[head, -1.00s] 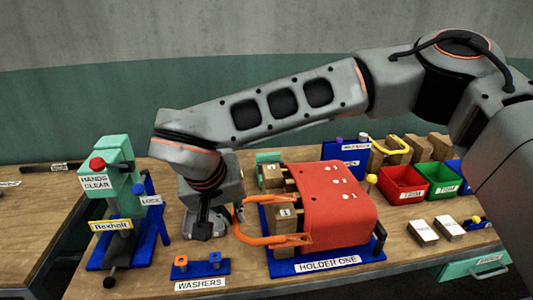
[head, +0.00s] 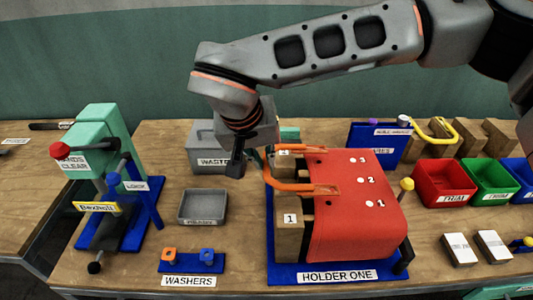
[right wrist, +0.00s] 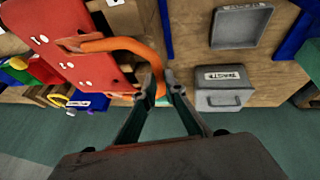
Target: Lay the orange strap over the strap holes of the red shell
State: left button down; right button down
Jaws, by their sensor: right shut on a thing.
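The red shell (head: 345,225) sits on the blue base of holder one, its top marked with white spots and the numbers 1, 2 and 3. My right gripper (head: 237,168) is left of the shell and shut on the bend of the U-shaped orange strap (head: 290,187). The strap's two flat ends reach right, over the left edge of the shell's top; I cannot tell whether they touch it. In the right wrist view the fingertips (right wrist: 160,88) close on the strap (right wrist: 125,46), with the shell (right wrist: 55,28) at upper left. My left gripper is not in view.
A green press (head: 97,150) stands at left. A grey lidded bin (head: 205,140), a grey tray (head: 203,207) and a washer stand (head: 190,262) lie between it and the holder. Red (head: 443,183) and green (head: 490,180) bins stand at right. A yellow-knobbed lever (head: 407,185) rises beside the shell.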

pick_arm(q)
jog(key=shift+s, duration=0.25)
pick_arm(e)
jog(key=shift+s, duration=0.1)
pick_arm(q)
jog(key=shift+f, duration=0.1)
pick_arm(e)
jog(key=shift+a+f+b, duration=0.1)
jog(key=shift+f+b, duration=0.25)
jog(key=shift+f, duration=0.4)
jog(key=shift+f+b, duration=0.65)
jog(key=shift+f, duration=0.4)
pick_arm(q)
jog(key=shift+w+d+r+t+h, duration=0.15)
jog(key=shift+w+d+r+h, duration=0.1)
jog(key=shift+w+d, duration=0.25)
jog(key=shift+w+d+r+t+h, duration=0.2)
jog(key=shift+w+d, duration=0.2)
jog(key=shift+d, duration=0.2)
pick_arm(e)
jog(key=shift+f, duration=0.1)
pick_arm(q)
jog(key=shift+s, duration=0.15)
